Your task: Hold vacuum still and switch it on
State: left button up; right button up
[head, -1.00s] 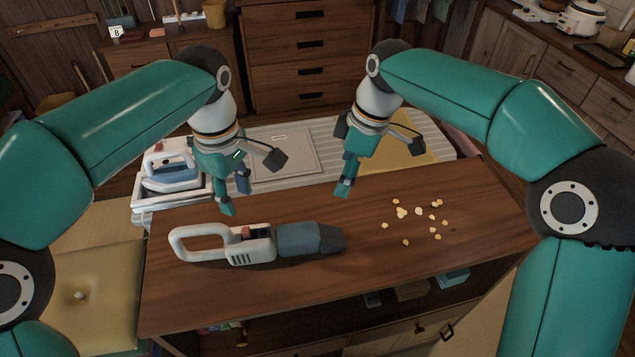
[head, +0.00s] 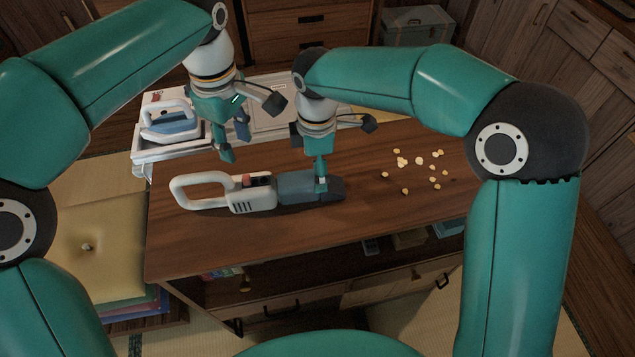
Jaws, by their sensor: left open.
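The handheld vacuum (head: 240,193) lies on its side along the wooden table top (head: 230,235). Its white loop handle points left and its grey-blue body and dark nozzle point right. A small red switch (head: 247,181) sits on top of the white part. My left gripper (head: 234,150) is open and empty, above and behind the switch area, apart from the vacuum. My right gripper (head: 322,182) is down at the grey-blue front body. One finger shows against it; the other finger is hidden, so its grip is unclear.
Several pale crumbs (head: 420,161) lie on the table right of the nozzle. A white-and-blue iron (head: 170,120) stands on a pale stand behind the table's left end. A yellow cushion (head: 90,245) is at the left. The front of the table top is clear.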

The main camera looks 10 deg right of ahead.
notch_tip(320, 180, down, 7)
dwell(0.3)
jog(key=shift+c, duration=0.3)
pick_arm(q)
jog(key=shift+o, duration=0.2)
pick_arm(e)
grip_shut()
